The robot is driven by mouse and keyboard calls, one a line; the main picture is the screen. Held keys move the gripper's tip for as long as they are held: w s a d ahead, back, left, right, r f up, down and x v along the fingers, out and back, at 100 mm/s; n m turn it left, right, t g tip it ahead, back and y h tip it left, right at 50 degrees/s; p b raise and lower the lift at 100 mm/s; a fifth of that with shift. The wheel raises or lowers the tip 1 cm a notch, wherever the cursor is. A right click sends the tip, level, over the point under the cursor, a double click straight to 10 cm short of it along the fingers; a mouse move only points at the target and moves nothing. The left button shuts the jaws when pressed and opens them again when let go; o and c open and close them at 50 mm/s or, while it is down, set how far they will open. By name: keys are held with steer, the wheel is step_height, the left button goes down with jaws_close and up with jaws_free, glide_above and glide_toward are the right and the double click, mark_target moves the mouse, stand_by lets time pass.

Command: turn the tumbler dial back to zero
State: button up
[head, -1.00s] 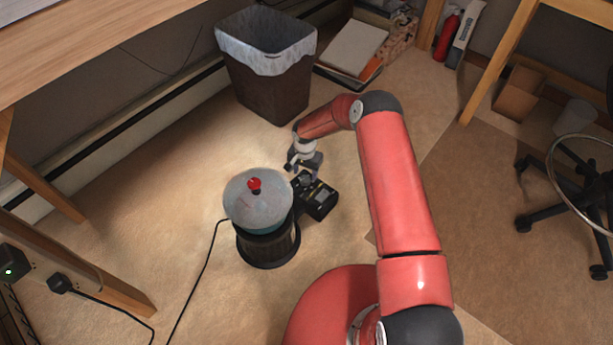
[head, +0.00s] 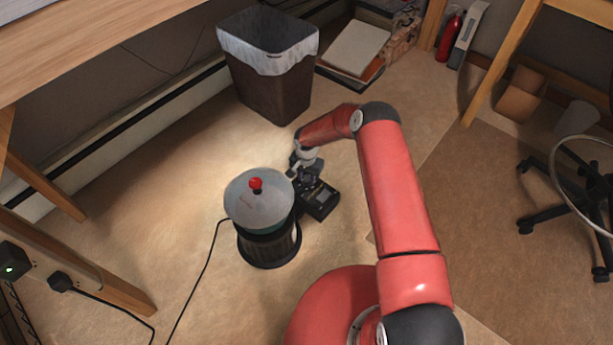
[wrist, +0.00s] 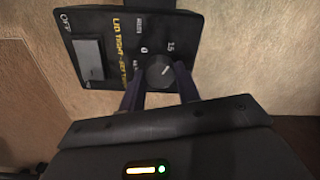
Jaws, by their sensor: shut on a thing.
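The tumbler (head: 258,200) is a dark drum with a grey lid and a red knob on the floor. Its black control box (head: 321,200) sits against its right side. Marks "0" and "1.5" stand just above the dial. A small light mark shows on the dial's face, but I cannot tell its exact setting. My gripper (head: 306,176) is down at the box, its two fingers shut on the dial, one on each side.
A lined waste bin (head: 270,80) stands behind the tumbler. A black cable (head: 205,265) runs along the floor at left. A wooden desk leg (head: 45,180) is at left and a wheeled chair (head: 565,190) at right. Carpet around the box is mostly clear.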

steer(key=shift+f+n+b, duration=0.15)
steer(key=shift+n+b, duration=0.15)
steer(key=shift+b, duration=0.1)
steer(key=n+b, duration=0.2)
steer(key=b, duration=0.1)
steer(key=shift+f+n, duration=0.1)
steer(key=shift+n, duration=0.2)
steer(key=n+b, duration=0.2)
steer(key=n, duration=0.1)
steer(key=shift+n+b, duration=0.3)
steer(key=shift+b, duration=0.1)
steer(key=n+b, duration=0.2)
steer(key=n, duration=0.1)
steer(key=shift+n, duration=0.3)
steer(key=shift+r+n+b, duration=0.15)
steer(key=shift+n+b, duration=0.2)
steer(key=shift+n, duration=0.75)
steer(key=shift+r+n+b, duration=0.1)
steer(key=shift+n+b, duration=0.25)
steer(key=shift+n, duration=0.75)
steer(key=o, duration=1)
steer(key=shift+c, duration=0.2)
